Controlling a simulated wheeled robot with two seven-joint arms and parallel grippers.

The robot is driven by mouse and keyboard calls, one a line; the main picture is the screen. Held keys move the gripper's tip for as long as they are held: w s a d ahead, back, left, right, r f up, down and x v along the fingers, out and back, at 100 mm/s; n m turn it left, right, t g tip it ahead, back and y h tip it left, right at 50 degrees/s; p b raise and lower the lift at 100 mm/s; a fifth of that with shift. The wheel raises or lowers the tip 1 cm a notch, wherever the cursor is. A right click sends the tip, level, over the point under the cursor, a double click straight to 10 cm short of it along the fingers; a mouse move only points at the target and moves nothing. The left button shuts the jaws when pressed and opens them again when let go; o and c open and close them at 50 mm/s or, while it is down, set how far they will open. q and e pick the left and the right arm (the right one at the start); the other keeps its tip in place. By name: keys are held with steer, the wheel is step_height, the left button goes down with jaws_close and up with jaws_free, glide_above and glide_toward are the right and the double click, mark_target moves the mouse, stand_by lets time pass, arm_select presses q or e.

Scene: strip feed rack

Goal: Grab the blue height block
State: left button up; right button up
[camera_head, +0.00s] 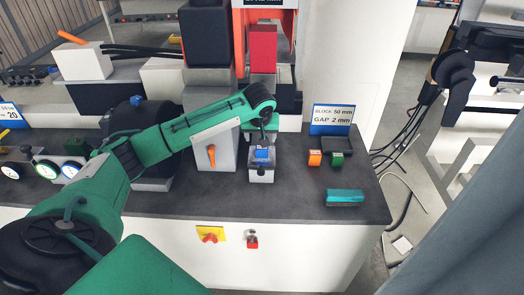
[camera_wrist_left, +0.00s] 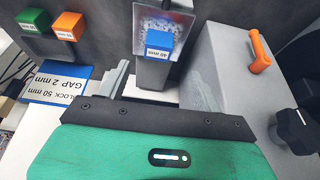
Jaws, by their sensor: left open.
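The blue height block (camera_head: 262,153) sits on a grey pedestal (camera_head: 261,176) near the middle of the bench. In the left wrist view the blue block (camera_wrist_left: 158,40) carries a white label that seems to read 40 mm. My left gripper (camera_head: 263,136) is at the end of the green arm, just above and behind the block in the head view. It is open, with nothing between its fingers. In the wrist view the block lies ahead of the gripper, apart from it. My right gripper is not in view.
An orange block (camera_head: 314,157) and a green block (camera_head: 336,159) stand to the right. Behind them a sign (camera_head: 332,117) reads BLOCK 50 mm, GAP 2 mm. A grey housing with an orange handle (camera_head: 211,155) stands close left of the pedestal. A teal brush-like item (camera_head: 345,197) lies front right.

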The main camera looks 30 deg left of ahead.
mark_target(262, 151)
arm_select(q)
steer(key=x, duration=0.4)
steer(key=shift+w+f, duration=0.1)
steer(key=shift+p+x, duration=1)
steer(key=shift+x, duration=1.6)
steer(key=shift+w, duration=0.15)
steer(key=c, duration=1.3)
steer(key=shift+c, duration=0.6)
steer(key=shift+r, duration=0.2)
